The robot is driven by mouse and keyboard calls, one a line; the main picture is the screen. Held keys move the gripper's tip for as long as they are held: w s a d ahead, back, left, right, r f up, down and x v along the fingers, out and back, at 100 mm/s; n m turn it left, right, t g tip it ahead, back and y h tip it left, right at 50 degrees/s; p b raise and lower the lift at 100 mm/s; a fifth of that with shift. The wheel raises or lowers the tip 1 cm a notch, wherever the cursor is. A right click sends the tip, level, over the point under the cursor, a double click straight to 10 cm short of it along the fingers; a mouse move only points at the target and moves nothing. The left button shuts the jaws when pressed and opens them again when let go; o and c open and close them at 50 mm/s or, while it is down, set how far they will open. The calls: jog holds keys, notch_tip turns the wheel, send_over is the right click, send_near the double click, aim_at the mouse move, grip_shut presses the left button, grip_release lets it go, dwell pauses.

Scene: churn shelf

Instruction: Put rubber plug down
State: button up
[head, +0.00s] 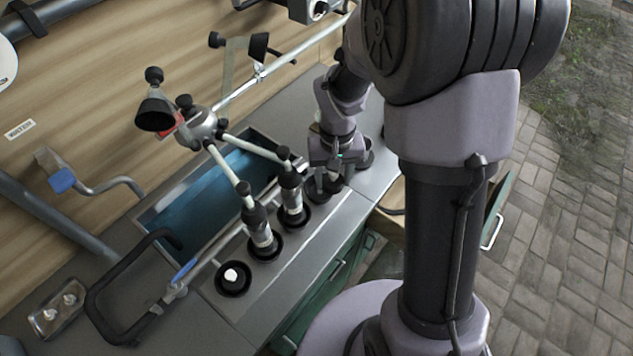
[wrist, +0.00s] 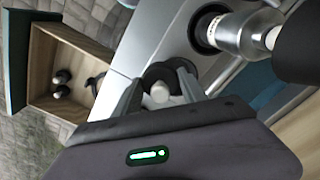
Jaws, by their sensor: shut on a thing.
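My gripper (head: 327,182) is low over the right part of the grey counter, among dark round fittings. In the wrist view my gripper (wrist: 159,97) has its two grey fingers on either side of the rubber plug (wrist: 160,92), which shows as a pale round knob. The fingers are shut on it. A dark ring or cup (wrist: 172,70) lies just beyond the knob. I cannot tell whether the plug touches it. In the head view the plug is hidden by my gripper.
Two metal milking cups (head: 262,235) (head: 291,199) stand in black holders left of my gripper. A black cup with a white knob (head: 232,278) is nearer. A blue basin (head: 200,200) lies behind. An open wooden drawer (wrist: 75,45) holds dark items.

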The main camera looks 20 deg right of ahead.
jog(key=w+a, duration=0.2)
jog(key=w, duration=0.1)
jog(key=shift+a+f, duration=0.15)
jog(key=shift+f, duration=0.15)
notch_tip(320, 180, down, 3)
jog(key=shift+s+f+b, duration=0.1)
jog(key=shift+b, duration=0.85)
jog(key=shift+f, duration=0.25)
jog(key=shift+s+f+b, duration=0.4)
jog(key=shift+b, duration=0.15)
jog(key=o, duration=1.4)
jog(key=shift+c, duration=0.2)
notch_tip(320, 180, up, 13)
jog(key=p, duration=0.5)
jog(key=shift+w+r, duration=0.15)
jog(key=shift+w, duration=0.25)
